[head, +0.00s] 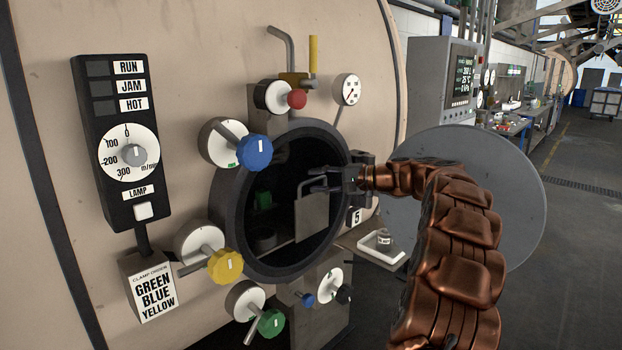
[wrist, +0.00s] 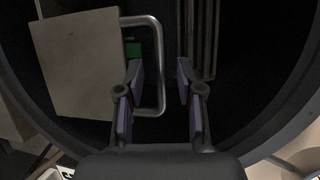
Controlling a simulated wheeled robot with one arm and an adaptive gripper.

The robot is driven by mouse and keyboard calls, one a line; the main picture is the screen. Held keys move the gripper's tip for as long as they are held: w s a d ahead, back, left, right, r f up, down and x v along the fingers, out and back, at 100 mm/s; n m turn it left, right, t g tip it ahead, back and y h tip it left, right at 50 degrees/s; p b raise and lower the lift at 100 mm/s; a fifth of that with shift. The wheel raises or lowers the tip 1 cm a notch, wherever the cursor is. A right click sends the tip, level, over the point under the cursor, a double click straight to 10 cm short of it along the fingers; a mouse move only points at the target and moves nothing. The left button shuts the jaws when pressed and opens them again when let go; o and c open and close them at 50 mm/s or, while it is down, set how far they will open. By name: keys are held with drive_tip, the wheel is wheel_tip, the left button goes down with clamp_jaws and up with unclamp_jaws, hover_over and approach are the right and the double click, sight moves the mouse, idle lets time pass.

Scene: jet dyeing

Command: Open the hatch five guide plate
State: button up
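The round hatch five opening (head: 236,215) is dark inside, with its grey disc door (head: 515,190) swung out to the right. The guide plate (head: 311,217), a flat grey panel, stands in the opening; it also shows at the left of the wrist view (wrist: 75,65). Its bent metal handle (wrist: 160,60) sticks out from the plate's right edge there. My gripper (head: 322,182) is at the mouth of the opening beside the plate. In the wrist view my gripper (wrist: 161,82) is open, and the handle's upright bar appears between the fingers; whether they touch it I cannot tell.
Blue (head: 254,152), yellow (head: 225,266) and green (head: 270,323) clamp knobs surround the hatch's left side. A red knob (head: 297,99) and a gauge (head: 347,89) sit above. A small tray (head: 367,252) with a jar juts out below right. A dark slatted part (wrist: 202,40) lies inside.

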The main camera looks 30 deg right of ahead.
drive_tip(key=shift+x, duration=1.05)
clamp_jaws()
